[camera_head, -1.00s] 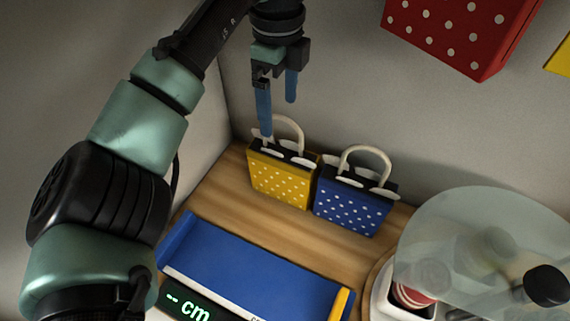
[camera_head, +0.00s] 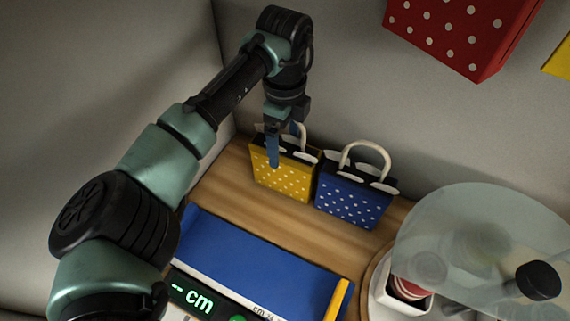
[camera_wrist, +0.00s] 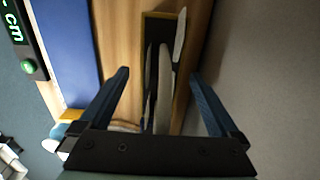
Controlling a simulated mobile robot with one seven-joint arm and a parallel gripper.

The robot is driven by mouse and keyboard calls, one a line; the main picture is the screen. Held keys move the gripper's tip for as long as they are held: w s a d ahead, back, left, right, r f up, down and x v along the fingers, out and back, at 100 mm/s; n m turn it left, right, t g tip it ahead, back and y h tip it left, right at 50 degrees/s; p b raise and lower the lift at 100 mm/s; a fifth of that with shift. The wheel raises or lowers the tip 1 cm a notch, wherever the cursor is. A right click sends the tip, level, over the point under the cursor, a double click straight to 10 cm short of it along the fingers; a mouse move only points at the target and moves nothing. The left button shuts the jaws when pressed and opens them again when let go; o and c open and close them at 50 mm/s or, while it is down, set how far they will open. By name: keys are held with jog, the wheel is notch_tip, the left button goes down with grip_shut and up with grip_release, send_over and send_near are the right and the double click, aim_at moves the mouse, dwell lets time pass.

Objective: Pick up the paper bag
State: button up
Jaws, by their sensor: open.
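A yellow paper bag (camera_head: 284,180) with white dots and a pale loop handle stands upright on the wooden surface by the wall. A matching blue paper bag (camera_head: 350,202) stands just to its right. My gripper (camera_head: 285,153) is open at the top of the yellow bag, with one blue finger in front of it and the other by its handle. In the wrist view, the bag's pale handle (camera_wrist: 165,85) and dark opening lie between the spread fingers (camera_wrist: 159,75). Whether either finger touches the bag I cannot tell.
A blue measuring board (camera_head: 255,257) with a "cm" display lies in front of the bags. A clear dome (camera_head: 470,230) covers items at the right. A red dotted bag (camera_head: 460,30) is high on the wall. Bare wood (camera_head: 290,222) lies between board and bags.

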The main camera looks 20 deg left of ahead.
jog(key=shift+c, duration=0.3)
grip_shut()
jog(key=shift+r, duration=0.15)
